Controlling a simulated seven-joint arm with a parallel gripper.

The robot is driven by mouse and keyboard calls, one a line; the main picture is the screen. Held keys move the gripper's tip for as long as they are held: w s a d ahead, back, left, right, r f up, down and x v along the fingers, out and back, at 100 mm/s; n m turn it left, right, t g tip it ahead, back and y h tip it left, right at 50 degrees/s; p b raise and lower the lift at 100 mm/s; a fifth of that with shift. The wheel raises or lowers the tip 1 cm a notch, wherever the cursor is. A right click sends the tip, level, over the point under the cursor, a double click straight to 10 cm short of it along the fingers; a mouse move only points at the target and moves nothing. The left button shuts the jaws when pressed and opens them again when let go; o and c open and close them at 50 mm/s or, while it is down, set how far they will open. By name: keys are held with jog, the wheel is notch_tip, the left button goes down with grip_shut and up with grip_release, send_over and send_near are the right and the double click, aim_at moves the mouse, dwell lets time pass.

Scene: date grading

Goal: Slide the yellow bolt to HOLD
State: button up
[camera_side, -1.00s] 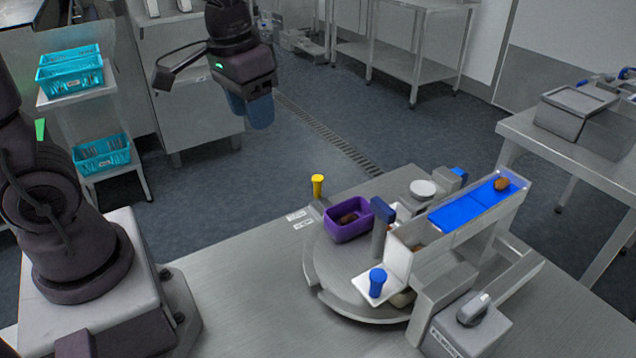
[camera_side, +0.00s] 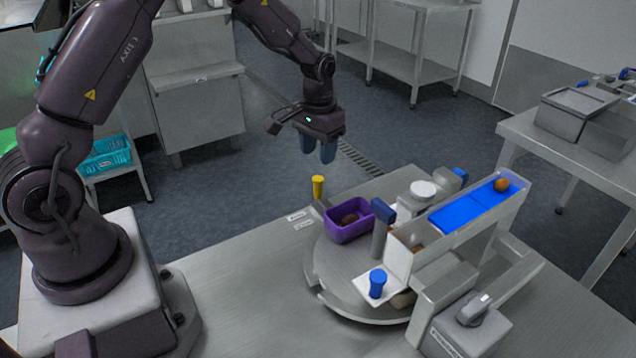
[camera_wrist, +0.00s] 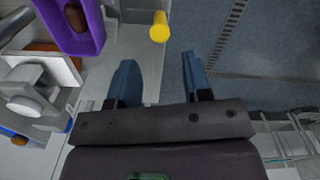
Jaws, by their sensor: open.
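The yellow bolt (camera_side: 318,187) is a short upright knob at the back edge of the table, by two small white labels (camera_side: 299,221). It also shows in the wrist view (camera_wrist: 159,27), ahead of the fingertips. The label lettering is too small to read. My gripper (camera_side: 318,155) is above and behind the bolt in the side view, pointing down. In the wrist view its two blue fingers (camera_wrist: 158,62) are apart with nothing between them, and the bolt is clear of both.
A purple bin (camera_side: 347,233) holding a brown date stands right of the bolt on a round steel turntable (camera_side: 335,275). A blue-bedded chute (camera_side: 455,212), a blue knob (camera_side: 377,282) and a dark blue-topped post (camera_side: 382,212) stand further right. The table's front left is bare.

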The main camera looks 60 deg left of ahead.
aim_at(318, 178)
notch_tip(318, 178, down, 9)
dwell(0.3)
